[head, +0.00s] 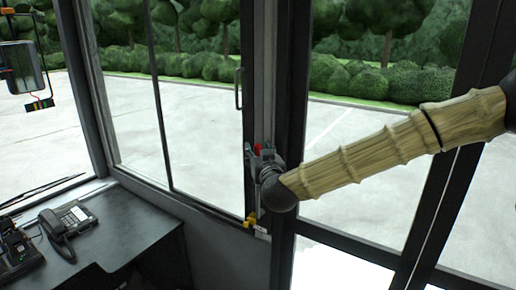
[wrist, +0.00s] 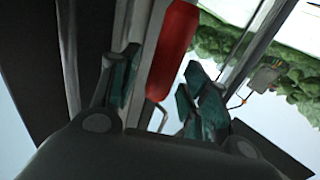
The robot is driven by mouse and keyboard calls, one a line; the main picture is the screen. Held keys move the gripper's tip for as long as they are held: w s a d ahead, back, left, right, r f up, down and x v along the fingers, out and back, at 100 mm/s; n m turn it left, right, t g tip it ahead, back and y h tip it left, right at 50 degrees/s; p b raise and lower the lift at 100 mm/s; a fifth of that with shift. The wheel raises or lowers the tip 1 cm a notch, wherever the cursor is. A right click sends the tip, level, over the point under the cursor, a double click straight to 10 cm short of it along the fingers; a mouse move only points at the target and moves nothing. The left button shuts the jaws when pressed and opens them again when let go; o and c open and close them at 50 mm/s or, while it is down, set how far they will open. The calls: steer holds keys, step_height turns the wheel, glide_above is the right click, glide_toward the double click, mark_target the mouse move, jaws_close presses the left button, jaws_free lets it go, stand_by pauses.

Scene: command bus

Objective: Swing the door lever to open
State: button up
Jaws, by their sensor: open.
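The door lever has a red grip (wrist: 173,48), which fills the upper middle of the wrist view. A small bit of its red (head: 257,148) shows above my gripper in the head view. My gripper (head: 262,162) is at the dark post beside the door glass. In the wrist view my gripper (wrist: 160,88) is open, with one teal-padded finger on each side of the lower end of the red grip. I cannot tell whether a finger touches it. My gripper and wrist hide most of the lever in the head view.
A black handle (head: 238,88) is on the door frame just left of the post. A yellow fitting (head: 251,219) sits low on the post. A dark desk (head: 120,235) with a telephone (head: 68,222) stands at lower left. Large glass panes surround the post.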

steer(key=shift+w+a, duration=0.1)
steer(key=shift+w, duration=0.4)
steer(key=shift+c, duration=0.5)
jaws_close()
steer(key=shift+w+a+r, duration=0.1)
steer(key=shift+a, duration=0.1)
